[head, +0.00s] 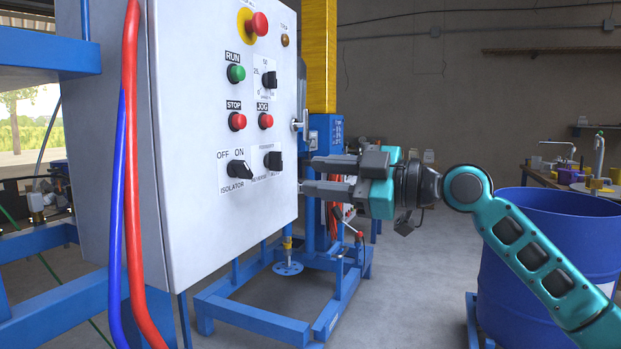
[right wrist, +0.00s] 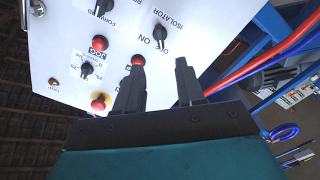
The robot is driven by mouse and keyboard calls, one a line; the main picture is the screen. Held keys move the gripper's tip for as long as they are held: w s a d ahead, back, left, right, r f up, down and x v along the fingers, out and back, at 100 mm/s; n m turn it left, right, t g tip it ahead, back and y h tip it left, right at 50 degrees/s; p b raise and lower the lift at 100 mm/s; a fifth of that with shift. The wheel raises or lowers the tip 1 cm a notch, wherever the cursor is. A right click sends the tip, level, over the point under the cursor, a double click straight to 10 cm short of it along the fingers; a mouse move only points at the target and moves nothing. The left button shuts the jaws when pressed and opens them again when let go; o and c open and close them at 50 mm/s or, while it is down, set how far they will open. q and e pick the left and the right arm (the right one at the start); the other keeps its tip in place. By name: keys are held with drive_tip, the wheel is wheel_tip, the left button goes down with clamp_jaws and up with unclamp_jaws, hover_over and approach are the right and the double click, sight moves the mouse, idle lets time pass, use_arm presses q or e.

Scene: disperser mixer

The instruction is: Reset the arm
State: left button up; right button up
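My right arm (head: 535,255) comes in from the right, bent at a joint, with teal and black links. Its gripper (head: 308,174) points left at the right edge of the white control panel (head: 200,120). The two dark fingers are apart with nothing between them. In the right wrist view the gripper (right wrist: 160,75) also shows spread, empty fingers against the panel (right wrist: 70,45). The black isolator knob (head: 240,169) and the forward/reverse knob (head: 273,160) are left of the fingertips. I cannot tell whether the fingertips touch the panel. My left gripper is not in view.
A blue drum (head: 550,260) stands right, behind my right arm. A blue machine frame (head: 260,318) stands on the floor below the gripper. Red and blue hoses (head: 132,200) hang at the panel's left. Grey floor (head: 425,270) between frame and drum is clear.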

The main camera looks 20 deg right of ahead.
idle(0.4)
drive_tip(key=a+f+m+h+p, duration=0.2)
drive_tip(key=f+m+h, duration=0.15)
drive_tip(key=f, duration=0.95)
drive_tip(key=a+f+m+h+p, duration=0.1)
drive_tip(key=f+m+h+p, duration=0.3)
drive_tip(key=f, duration=1)
use_arm(q)
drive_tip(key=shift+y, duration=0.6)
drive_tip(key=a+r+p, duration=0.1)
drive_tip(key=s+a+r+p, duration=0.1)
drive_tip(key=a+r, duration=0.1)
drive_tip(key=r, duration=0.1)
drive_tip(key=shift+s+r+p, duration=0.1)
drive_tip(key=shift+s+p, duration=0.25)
drive_tip(key=shift+p, duration=0.05)
use_arm(e)
drive_tip(key=s+a+f+m+g+h, duration=0.1)
drive_tip(key=s+f+m, duration=0.6)
drive_tip(key=s+f, duration=1.1)
drive_tip(key=s+g+h, duration=0.1)
drive_tip(key=s+h, duration=0.1)
drive_tip(key=s, duration=0.2)
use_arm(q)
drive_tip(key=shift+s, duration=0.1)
use_arm(e)
drive_tip(key=shift+w+a+f, duration=0.1)
drive_tip(key=shift+a, duration=0.05)
